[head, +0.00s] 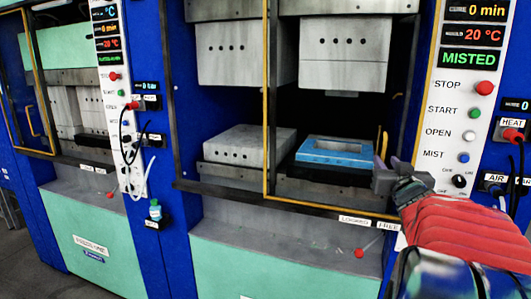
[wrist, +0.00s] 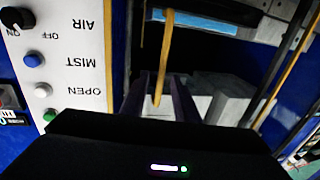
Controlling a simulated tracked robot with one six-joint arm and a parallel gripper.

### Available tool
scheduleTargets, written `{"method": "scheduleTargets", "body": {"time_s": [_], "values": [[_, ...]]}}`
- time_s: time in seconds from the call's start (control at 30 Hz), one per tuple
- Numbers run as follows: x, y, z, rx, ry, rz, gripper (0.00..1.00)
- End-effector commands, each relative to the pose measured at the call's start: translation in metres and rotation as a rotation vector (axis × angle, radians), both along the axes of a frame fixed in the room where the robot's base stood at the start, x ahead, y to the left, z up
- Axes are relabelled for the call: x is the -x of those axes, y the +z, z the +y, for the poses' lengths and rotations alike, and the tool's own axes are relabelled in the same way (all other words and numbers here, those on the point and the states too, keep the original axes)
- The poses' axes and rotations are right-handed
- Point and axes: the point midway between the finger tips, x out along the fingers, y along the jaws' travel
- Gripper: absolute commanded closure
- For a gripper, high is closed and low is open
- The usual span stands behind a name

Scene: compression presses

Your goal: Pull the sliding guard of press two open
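Press two is the right-hand press in the head view. Its see-through sliding guard has a thin yellow frame (head: 267,100), whose left edge stands mid-opening. The guard's yellow upright handle (head: 384,143) is near the right side of the opening. My gripper (head: 386,165) is at the handle's lower part, fingers pointing at the press. In the wrist view the handle (wrist: 166,50) runs down between the two dark purple fingers of my gripper (wrist: 160,95). Gaps show on both sides of the handle, so the fingers look open. Whether either finger touches it cannot be told.
A control panel (head: 467,120) with buttons and a "MISTED" display is close right of my gripper. Behind the guard are grey mould blocks (head: 250,150) and a blue framed piece (head: 335,152). Press one (head: 75,110) stands left. A lower ledge (head: 290,235) is below the opening.

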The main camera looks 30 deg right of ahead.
Motion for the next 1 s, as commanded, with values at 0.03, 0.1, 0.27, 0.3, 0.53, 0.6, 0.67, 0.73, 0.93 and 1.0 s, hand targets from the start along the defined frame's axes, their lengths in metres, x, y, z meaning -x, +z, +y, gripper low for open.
{"method": "scheduleTargets", "body": {"time_s": [0.03,0.1,0.27,0.3,0.53,0.6,0.67,0.73,0.93,1.0], "values": [[-0.0014,-0.0008,-0.0035,-0.001,-0.001,0.001,0.72],[-0.0029,-0.0008,-0.0061,-0.001,0.0,0.001,0.72],[-0.0051,0.0,-0.0072,0.0,0.002,0.0,0.72],[-0.0056,0.0,-0.0067,0.0,0.003,0.0,0.72],[-0.0081,-0.0002,-0.0046,0.0,0.009,0.0,0.78],[-0.0084,-0.0002,-0.0043,0.0,0.009,0.0,0.83],[-0.0085,-0.0002,-0.0042,0.0,0.01,0.0,0.88],[-0.0087,-0.0002,-0.004,0.0,0.01,0.0,0.92],[-0.009,-0.0003,-0.0038,0.0,0.011,0.0,1.0],[-0.0091,-0.0003,-0.0036,0.0,0.011,0.0,1.0]]}}
